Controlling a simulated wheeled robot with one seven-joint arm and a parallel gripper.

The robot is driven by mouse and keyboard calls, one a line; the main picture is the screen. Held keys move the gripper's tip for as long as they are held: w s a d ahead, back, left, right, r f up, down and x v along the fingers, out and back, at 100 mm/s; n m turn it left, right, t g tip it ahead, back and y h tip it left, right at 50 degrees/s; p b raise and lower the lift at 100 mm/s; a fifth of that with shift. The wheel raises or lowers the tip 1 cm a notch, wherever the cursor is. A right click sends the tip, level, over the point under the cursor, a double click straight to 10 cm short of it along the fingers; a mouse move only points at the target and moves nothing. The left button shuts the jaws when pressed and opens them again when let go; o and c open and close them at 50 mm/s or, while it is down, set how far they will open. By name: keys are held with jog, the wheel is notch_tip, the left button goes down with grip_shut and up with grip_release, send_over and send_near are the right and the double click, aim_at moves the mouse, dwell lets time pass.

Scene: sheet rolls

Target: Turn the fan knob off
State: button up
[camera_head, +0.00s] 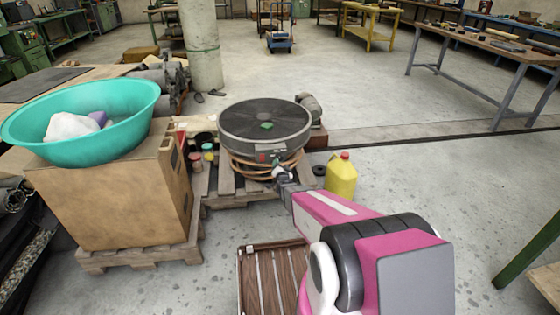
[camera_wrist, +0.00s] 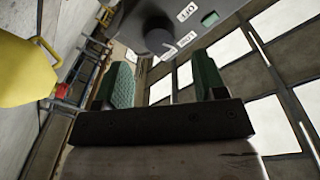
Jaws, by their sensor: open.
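The fan (camera_head: 262,121) is a round grey drum with a dark grille on top, on a wooden pallet. Its dark control panel also shows in the wrist view (camera_wrist: 130,22), with a round dark knob (camera_wrist: 158,36) and small white labels beside it. My gripper (camera_head: 279,172) is at the near side of the fan. In the wrist view, my gripper (camera_wrist: 163,62) is open, with green-padded fingers apart and nothing between them. The knob lies just beyond the fingertips, roughly between them, and appears apart from them. The knob is too small to make out in the head view.
A yellow jug (camera_head: 341,176) with a red cap stands right of my gripper. A teal basin (camera_head: 85,125) sits on a cardboard box (camera_head: 115,205) at left. A slatted wooden crate (camera_head: 270,277) is near the front. Open floor lies at right.

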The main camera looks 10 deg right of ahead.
aim_at(280, 159)
jog(key=w, duration=0.5)
jog(key=shift+w+d, duration=0.2)
jog(key=shift+w, duration=0.05)
jog(key=c, duration=0.9)
jog(key=n, duration=0.5)
jog(key=shift+n, duration=0.3)
jog(key=shift+n+t+y, duration=0.3)
jog(key=shift+n, duration=2)
